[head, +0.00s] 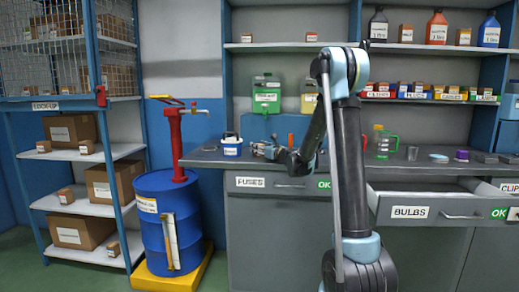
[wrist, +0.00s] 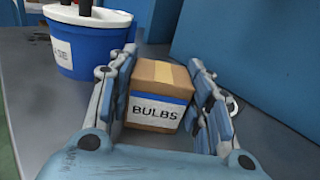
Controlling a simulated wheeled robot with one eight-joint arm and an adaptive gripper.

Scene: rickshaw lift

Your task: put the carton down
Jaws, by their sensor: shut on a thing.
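The carton (wrist: 158,98) is a small brown box with a tan tape strip and a white and blue label reading BULBS. In the wrist view it sits upright between the two blue-grey fingers of my gripper (wrist: 162,62), which is shut on its sides. In the head view my gripper (head: 266,150) is low at the left part of the grey worktop (head: 208,158), and the carton cannot be made out there. I cannot tell whether the carton's underside touches the worktop.
A blue tub with a white lid (wrist: 92,42) stands just left of the carton; it also shows in the head view (head: 231,147). The drawer labelled BULBS (head: 428,212) is pulled out at the right. A green jug (head: 386,144) and small items stand on the worktop.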

